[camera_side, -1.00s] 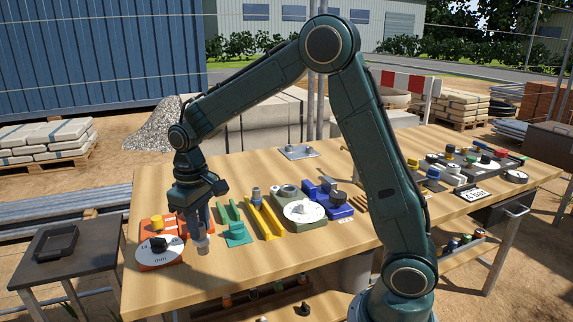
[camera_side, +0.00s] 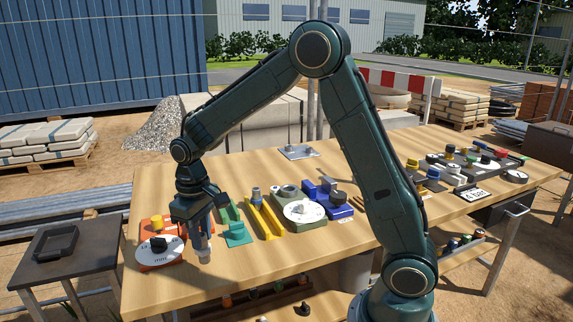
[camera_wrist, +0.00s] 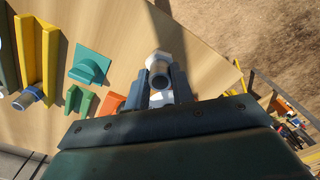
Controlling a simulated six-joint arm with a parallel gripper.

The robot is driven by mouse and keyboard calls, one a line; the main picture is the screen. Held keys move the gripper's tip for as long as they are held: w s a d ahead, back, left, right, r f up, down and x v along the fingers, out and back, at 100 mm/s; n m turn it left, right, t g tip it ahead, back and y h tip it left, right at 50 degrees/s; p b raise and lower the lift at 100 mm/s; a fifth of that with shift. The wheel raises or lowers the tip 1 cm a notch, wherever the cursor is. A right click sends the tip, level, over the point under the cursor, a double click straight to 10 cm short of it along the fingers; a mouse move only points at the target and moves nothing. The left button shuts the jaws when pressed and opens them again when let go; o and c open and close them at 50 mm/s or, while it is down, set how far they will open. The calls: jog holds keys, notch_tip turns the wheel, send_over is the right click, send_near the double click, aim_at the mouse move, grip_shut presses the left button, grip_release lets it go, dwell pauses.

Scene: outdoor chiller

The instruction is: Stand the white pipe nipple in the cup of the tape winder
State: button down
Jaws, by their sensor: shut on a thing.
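The white pipe nipple (camera_side: 204,255) is upright or nearly so between the fingers of my gripper (camera_side: 200,240). The gripper is shut on it, over the front left part of the table. In the wrist view the nipple (camera_wrist: 158,64) shows a white collar and an open round end between the jaws (camera_wrist: 160,95). A grey-green unit (camera_side: 306,226) with a white disc and a round opening at its back stands to the right. It may be the tape winder, but I cannot tell for sure. The nipple is well left of it and apart from it.
An orange unit (camera_side: 147,262) with a white disc and black knob is just left of the gripper. A green bracket (camera_side: 237,236), a yellow channel (camera_side: 266,222) and a blue unit (camera_side: 335,208) stand to the right. The front of the table is clear.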

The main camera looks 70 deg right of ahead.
notch_tip(320, 180, up, 14)
jog(key=w+d+m, duration=0.2)
jog(key=d+m, duration=0.2)
jog(key=d, duration=1.5)
jog(key=s+d+m, duration=0.2)
jog(key=s+d, duration=0.2)
jog(key=d, duration=0.6)
jog(key=s+d+m, duration=0.3)
jog(key=s+d, duration=0.1)
jog(key=d, duration=0.6)
jog(key=shift+w+a+f, duration=0.1)
jog(key=shift+f, duration=2.5)
jog(key=shift+f, duration=0.1)
jog(key=shift+f, duration=2.4)
jog(key=shift+f, duration=0.45)
jog(key=shift+f, duration=1)
